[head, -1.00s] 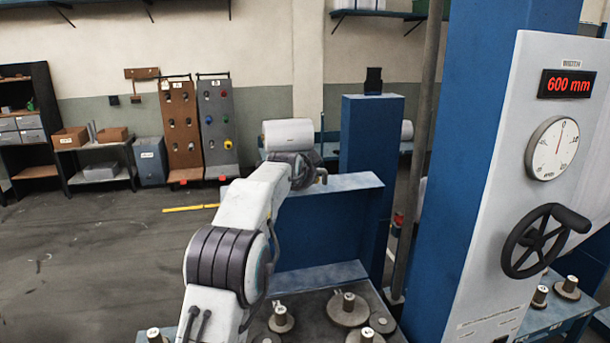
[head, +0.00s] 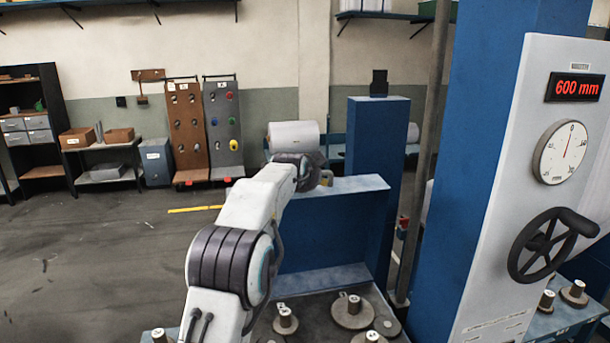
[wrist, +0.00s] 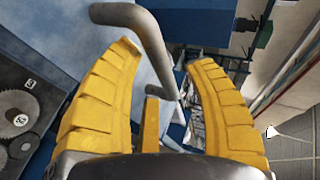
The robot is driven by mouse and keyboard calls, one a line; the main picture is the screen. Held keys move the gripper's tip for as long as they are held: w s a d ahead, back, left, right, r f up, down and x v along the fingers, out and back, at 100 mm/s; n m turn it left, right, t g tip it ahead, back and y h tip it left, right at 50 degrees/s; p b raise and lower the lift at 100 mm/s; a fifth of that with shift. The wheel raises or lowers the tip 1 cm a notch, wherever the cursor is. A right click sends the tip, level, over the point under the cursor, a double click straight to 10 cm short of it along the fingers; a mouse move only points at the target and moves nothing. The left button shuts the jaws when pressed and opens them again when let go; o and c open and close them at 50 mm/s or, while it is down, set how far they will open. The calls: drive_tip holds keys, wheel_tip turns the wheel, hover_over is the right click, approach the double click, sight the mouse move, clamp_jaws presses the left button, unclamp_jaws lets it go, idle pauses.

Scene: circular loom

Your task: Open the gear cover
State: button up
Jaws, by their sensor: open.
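The gear cover (head: 335,232) is a blue, box-like panel that stands upright behind the gear plate (head: 320,308), its hollow inner side facing me. Several gears on short pegs lie uncovered on the plate; a labelled gear (wrist: 20,120) also shows at the left in the wrist view. A grey bent bar handle (wrist: 152,42) passes between the yellow fingers of my gripper (wrist: 165,62), in front of the blue surface. The fingers are open, with space on both sides of the bar. In the head view my gripper (head: 325,178) is at the cover's top edge, mostly hidden by my arm.
A blue column (head: 470,170) and a white panel with a handwheel (head: 545,245), dial and "600 mm" display stand close on the right. A blue post (head: 372,150) rises behind the cover. Boards and shelves line the back wall. Floor at left is clear.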

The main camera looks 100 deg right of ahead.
drive_tip(key=v, duration=1.1)
drive_tip(key=shift+a, duration=0.2)
drive_tip(key=shift+w, duration=0.1)
drive_tip(key=shift+a, duration=0.1)
idle(0.5)
